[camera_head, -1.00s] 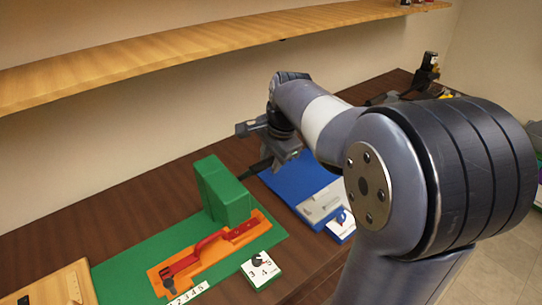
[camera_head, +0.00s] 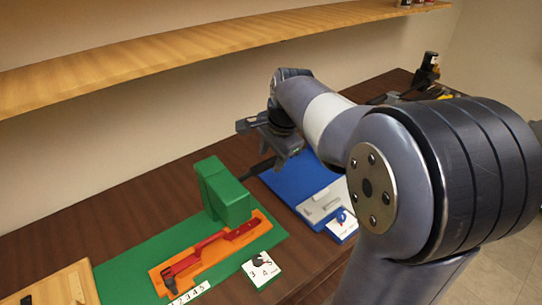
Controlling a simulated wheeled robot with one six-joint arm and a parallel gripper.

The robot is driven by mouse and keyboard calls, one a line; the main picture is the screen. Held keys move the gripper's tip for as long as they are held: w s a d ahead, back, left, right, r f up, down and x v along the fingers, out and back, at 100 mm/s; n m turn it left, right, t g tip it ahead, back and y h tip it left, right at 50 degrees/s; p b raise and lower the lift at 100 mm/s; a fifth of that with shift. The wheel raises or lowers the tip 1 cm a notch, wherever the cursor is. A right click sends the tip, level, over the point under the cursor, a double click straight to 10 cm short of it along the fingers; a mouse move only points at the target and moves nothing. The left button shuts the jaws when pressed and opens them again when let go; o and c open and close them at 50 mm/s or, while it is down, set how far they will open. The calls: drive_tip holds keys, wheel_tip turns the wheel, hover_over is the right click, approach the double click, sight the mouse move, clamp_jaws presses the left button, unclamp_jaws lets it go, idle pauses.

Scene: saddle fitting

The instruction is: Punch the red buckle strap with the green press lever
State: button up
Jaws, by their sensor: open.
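The red buckle strap (camera_head: 197,254) lies along an orange bed (camera_head: 215,257) on the green mat (camera_head: 130,262). Its right end runs up to the foot of the green press block (camera_head: 223,192). A dark lever (camera_head: 260,167) sticks out at the right of the green block. My gripper (camera_head: 262,160) is above and behind that lever, its fingers partly hidden by the arm; it is open and seems empty. Whether a finger touches the lever cannot be told. A white dial plate (camera_head: 262,272) with numbers and a dark knob stands in front of the bed.
A blue mat (camera_head: 290,183) with a grey fixture (camera_head: 322,203) and a blue-marked white plate (camera_head: 342,226) lies to the right. A number strip (camera_head: 188,294) is at the front. A wooden board (camera_head: 62,287) is at left. A wooden shelf (camera_head: 200,50) hangs above.

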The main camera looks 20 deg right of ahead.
drive_tip(key=shift+p+v, duration=1.6)
drive_tip(key=shift+v, duration=0.8)
drive_tip(key=shift+f, duration=0.2)
drive_tip(key=b+x, duration=0.5)
drive_tip(key=x, duration=0.1)
drive_tip(key=shift+f, duration=0.15)
drive_tip(key=shift+s+f+b, duration=0.1)
drive_tip(key=shift+f+b, duration=0.1)
drive_tip(key=shift+b, duration=0.15)
drive_tip(key=shift+s+d+f, duration=0.1)
drive_tip(key=shift+s+d, duration=0.05)
drive_tip(key=shift+s, duration=0.2)
